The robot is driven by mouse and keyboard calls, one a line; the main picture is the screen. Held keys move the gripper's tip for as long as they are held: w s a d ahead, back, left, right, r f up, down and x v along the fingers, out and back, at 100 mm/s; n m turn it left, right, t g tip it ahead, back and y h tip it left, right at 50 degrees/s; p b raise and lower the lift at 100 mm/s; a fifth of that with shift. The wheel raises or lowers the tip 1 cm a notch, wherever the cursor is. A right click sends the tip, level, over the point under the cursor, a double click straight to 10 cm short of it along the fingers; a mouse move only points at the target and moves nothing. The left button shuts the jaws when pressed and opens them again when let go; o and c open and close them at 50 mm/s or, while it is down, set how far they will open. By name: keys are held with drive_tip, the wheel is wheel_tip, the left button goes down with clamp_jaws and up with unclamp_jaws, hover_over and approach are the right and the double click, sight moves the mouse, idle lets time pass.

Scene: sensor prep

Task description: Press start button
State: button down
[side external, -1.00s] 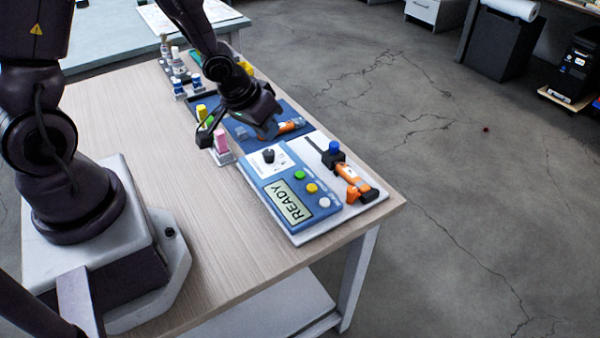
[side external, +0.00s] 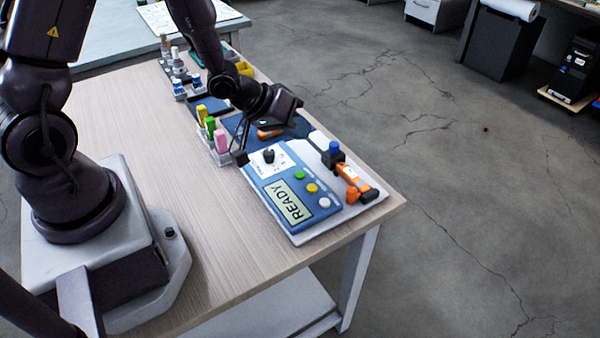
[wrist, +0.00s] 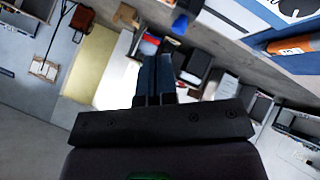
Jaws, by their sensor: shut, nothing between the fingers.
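The blue control panel (side external: 272,188) lies on a pale base plate near the table's front right corner. Its screen (side external: 287,202) reads READY. A green button (side external: 299,175), a yellow button (side external: 312,188) and a white button (side external: 324,202) sit in a row on it; which one is start cannot be read. A black knob (side external: 268,155) stands at its far end. My gripper (side external: 240,157) is shut and empty, with its tips by the panel's far left corner, left of the knob and away from the buttons. The closed fingers also show in the wrist view (wrist: 154,75).
An orange tool (side external: 352,180) and a blue-topped black part (side external: 334,155) lie right of the panel. A holder with yellow, green and pink items (side external: 221,140) stands just left of my fingertips. Small bottles (side external: 180,86) stand farther back.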

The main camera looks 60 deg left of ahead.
sight(298, 172)
drive_tip(key=shift+f, duration=3.75)
drive_tip(key=shift+f, duration=0.1)
drive_tip(key=shift+f, duration=0.3)
drive_tip(key=shift+f, duration=0.4)
drive_tip(key=shift+r, duration=0.85)
drive_tip(key=shift+r, duration=0.1)
drive_tip(key=shift+r, duration=2.35)
